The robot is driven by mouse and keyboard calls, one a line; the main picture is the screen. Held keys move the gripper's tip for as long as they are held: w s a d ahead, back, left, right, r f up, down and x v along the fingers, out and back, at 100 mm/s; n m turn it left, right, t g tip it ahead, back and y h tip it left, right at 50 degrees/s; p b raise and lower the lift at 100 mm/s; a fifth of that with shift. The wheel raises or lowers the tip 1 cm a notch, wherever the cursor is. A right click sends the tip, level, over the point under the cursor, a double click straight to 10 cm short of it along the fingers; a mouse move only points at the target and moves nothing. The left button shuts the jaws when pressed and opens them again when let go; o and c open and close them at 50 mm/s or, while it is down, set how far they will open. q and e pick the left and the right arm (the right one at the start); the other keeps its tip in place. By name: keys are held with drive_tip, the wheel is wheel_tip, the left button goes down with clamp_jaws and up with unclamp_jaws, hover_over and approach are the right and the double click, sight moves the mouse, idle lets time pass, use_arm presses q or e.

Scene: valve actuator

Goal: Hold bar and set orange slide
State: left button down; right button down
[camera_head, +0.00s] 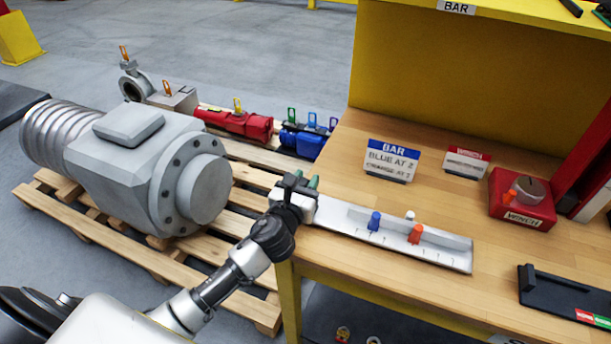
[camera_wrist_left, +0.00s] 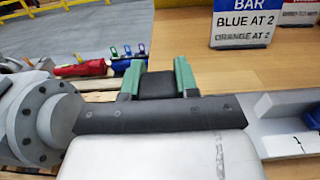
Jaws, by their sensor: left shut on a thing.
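The bar (camera_head: 345,222) is a long pale rail with a ruled scale, lying near the front left edge of the wooden bench. The orange slide (camera_head: 415,234) stands on it right of the middle, and the blue slide (camera_head: 375,221) stands to its left. My left gripper (camera_head: 301,184) is shut on the bar's left end. Its green fingertips also show in the left wrist view (camera_wrist_left: 158,80), on either side of a dark block. The scale numbers are too small to read. My right gripper is not in view.
A sign (camera_head: 392,160) behind the bar reads BAR, BLUE AT 2, ORANGE AT 2. A small white knob (camera_head: 409,215) shows behind the slides. A red winch box (camera_head: 521,199) and a black tray (camera_head: 565,298) are to the right.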

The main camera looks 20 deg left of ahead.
use_arm(q)
drive_tip(key=shift+f, duration=0.4)
idle(1.3)
